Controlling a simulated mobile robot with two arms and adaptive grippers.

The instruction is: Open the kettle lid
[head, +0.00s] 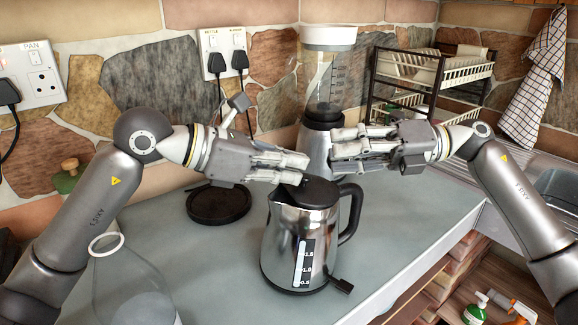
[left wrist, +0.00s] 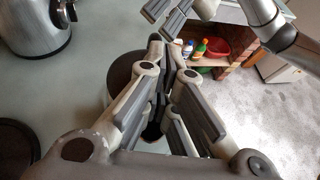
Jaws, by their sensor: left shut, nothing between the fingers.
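The kettle (head: 300,240) is polished steel with a black handle and stands upright on the counter. Its black lid (head: 313,192) lies flat on top and looks closed. My left gripper (head: 303,169) is shut and empty, just above the lid's left side; I cannot tell whether it touches. In the left wrist view my left gripper (left wrist: 160,95) hides most of the kettle, with a dark round edge, apparently the lid (left wrist: 121,72), showing behind it. My right gripper (head: 336,152) is above and right of the lid, apart from it, with its opening unclear.
A blender (head: 328,85) stands behind both grippers. A round black base (head: 218,204) lies left of the kettle. A clear bottle (head: 130,285) is at front left and a dish rack (head: 432,75) at back right. The counter (head: 215,285) is clear in front of the black base.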

